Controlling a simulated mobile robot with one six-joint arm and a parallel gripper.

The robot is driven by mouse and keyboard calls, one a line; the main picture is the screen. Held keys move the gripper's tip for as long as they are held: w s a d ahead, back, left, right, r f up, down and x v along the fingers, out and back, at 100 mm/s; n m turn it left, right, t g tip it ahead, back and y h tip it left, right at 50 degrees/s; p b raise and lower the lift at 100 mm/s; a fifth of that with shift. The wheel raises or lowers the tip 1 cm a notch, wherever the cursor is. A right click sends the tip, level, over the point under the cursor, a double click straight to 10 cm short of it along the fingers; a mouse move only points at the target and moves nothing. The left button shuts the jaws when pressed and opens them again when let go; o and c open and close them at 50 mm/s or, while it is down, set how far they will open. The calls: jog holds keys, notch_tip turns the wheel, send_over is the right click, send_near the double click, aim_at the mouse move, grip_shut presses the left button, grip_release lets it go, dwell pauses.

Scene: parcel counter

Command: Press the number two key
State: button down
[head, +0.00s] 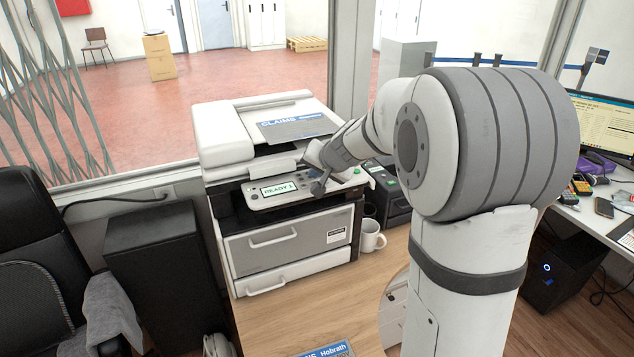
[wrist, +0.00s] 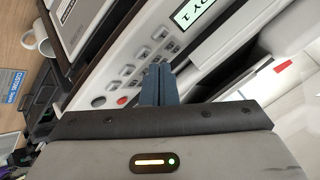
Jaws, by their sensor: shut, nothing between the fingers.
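The printer (head: 228,155) stands on the wooden counter, with its control panel (head: 262,188) facing me. The lit display (head: 279,188) reads READY and a digit; part of it shows in the wrist view (wrist: 190,15). In the wrist view, the keypad (wrist: 129,69) has several small grey keys in rows and a red button (wrist: 121,101). The key digits are too small to read, so I cannot tell which is the two. My gripper (wrist: 158,72) is shut and empty, its tips over the keypad's right part, hiding some keys. I cannot tell whether they touch. My gripper (head: 319,188) is right of the display.
A white mug (head: 371,237) and a dark device (head: 391,196) stand right of the printer. The counter (head: 310,309) in front is mostly clear. A window frame is behind.

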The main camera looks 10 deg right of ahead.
jog(key=shift+f, duration=0.15)
dwell(0.3)
jog(key=shift+f+b, duration=0.35)
jog(key=shift+b, duration=0.35)
jog(key=shift+f, duration=0.15)
dwell(0.4)
jog(key=shift+r, duration=0.65)
jog(key=shift+r, duration=0.1)
notch_tip(320, 180, up, 6)
jog(key=p, duration=0.4)
dwell(0.4)
